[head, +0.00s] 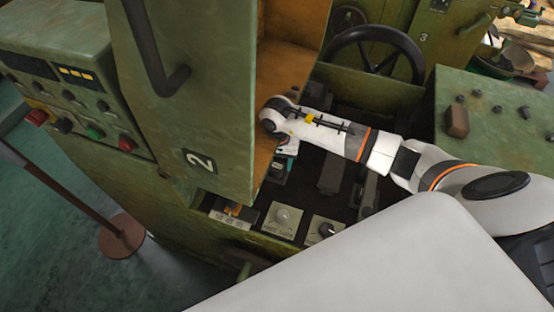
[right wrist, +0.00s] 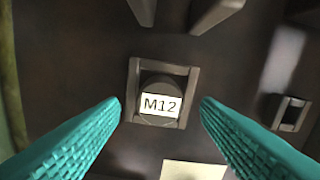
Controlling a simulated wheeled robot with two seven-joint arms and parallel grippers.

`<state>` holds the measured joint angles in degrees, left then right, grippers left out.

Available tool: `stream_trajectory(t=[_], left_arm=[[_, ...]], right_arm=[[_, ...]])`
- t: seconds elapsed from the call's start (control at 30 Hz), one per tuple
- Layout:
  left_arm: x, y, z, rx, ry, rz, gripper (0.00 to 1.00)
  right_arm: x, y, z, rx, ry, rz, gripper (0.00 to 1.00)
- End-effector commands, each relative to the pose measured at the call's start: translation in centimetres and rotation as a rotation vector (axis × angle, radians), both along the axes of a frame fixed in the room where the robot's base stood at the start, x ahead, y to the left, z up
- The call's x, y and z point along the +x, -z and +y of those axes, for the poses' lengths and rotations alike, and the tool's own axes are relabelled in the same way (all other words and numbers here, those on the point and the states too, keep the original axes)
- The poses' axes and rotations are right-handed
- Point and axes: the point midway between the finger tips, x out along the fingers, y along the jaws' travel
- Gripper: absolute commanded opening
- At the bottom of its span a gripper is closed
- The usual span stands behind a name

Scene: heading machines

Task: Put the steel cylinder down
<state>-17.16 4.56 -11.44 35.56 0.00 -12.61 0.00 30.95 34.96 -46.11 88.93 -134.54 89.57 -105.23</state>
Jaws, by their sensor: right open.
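My right gripper (head: 284,160) reaches into the opening of the green machine, pointing down, partly hidden by its own wrist. In the right wrist view its two teal fingers (right wrist: 160,118) are spread apart with nothing gripped between them. Below and between the fingertips is a dark grey rounded piece (right wrist: 158,84) in a square frame (right wrist: 133,85), with a white label reading M12 (right wrist: 160,104). I cannot tell whether this piece is the steel cylinder. No other piece is clearly a steel cylinder. My left gripper is out of view.
A dark handwheel (head: 373,50) is behind. Another dark fitting (right wrist: 291,113) lies right of the frame.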

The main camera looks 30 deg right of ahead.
Motion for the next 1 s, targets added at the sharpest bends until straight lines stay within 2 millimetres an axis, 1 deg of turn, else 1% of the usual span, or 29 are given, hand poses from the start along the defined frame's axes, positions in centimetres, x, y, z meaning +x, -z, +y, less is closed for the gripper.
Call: stream_trajectory(t=[0.03,0.3,0.4,0.5,0.6,0.7,1.0], left_arm=[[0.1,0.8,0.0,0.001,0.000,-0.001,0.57],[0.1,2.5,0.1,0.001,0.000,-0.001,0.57],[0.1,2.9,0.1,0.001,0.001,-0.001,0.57],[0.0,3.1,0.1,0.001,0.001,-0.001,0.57],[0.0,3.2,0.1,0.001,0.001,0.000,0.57],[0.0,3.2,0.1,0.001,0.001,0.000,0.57],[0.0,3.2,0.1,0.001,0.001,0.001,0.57]], right_arm=[[0.3,-1.1,-0.2,-0.002,-0.003,-0.012,0.57],[0.3,-7.3,-0.1,-0.001,-0.002,-0.011,0.57],[0.2,-9.1,-0.1,-0.002,-0.002,-0.009,0.57],[0.2,-10.4,-0.1,0.000,-0.002,-0.008,0.57],[0.1,-11.1,-0.1,0.000,-0.002,-0.005,0.57],[0.1,-11.5,-0.1,0.000,-0.001,-0.005,0.57],[0.1,-11.5,-0.1,0.000,-0.001,-0.004,0.57]])
